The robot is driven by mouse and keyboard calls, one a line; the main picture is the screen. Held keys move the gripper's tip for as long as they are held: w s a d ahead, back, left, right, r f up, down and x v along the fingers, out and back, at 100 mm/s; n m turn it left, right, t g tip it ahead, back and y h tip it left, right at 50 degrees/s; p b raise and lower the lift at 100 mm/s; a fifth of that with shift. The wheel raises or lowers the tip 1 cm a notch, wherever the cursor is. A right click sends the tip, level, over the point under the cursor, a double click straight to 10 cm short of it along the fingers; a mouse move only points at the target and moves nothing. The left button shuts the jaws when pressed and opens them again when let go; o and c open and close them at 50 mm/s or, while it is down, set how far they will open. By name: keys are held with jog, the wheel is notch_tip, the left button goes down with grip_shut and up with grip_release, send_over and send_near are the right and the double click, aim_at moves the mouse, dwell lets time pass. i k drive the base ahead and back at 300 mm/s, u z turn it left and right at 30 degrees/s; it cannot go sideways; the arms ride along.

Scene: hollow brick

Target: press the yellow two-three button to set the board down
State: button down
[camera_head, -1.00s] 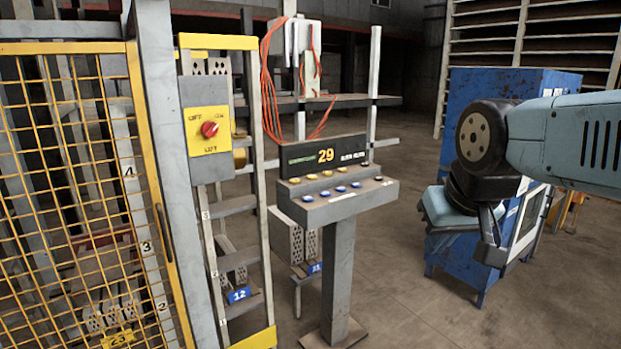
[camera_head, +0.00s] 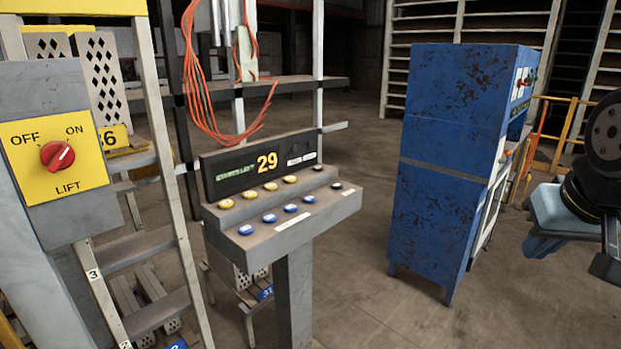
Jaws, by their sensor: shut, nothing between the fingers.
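The grey control console (camera_head: 300,225) stands on a post near the middle of the head view. Its display (camera_head: 262,163) shows an orange 29. A row of yellow buttons (camera_head: 249,194) runs along the back of its panel, with a row of blue buttons (camera_head: 269,218) in front. The markings on the buttons are too small to read, so I cannot tell which is the two-three button. My gripper (camera_head: 606,266) is partly in view at the right edge, shut and empty, well apart from the console and pointing down.
A yellow lift switch (camera_head: 57,155) with a red knob turned toward ON is close at the left. Behind it stands a rack (camera_head: 165,150) with perforated bricks (camera_head: 98,75) on boards. A rusty blue cabinet (camera_head: 450,150) stands right of the console. Open floor lies between them.

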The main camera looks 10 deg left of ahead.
aim_at(250, 195)
jog(key=z, duration=0.1)
jog(key=i, duration=1.05)
jog(key=u, duration=0.55)
jog(key=i, duration=0.35)
jog(key=u, duration=0.35)
jog(key=k, duration=0.9)
jog(key=u, duration=0.15)
jog(key=i, duration=0.9)
jog(key=z, duration=0.1)
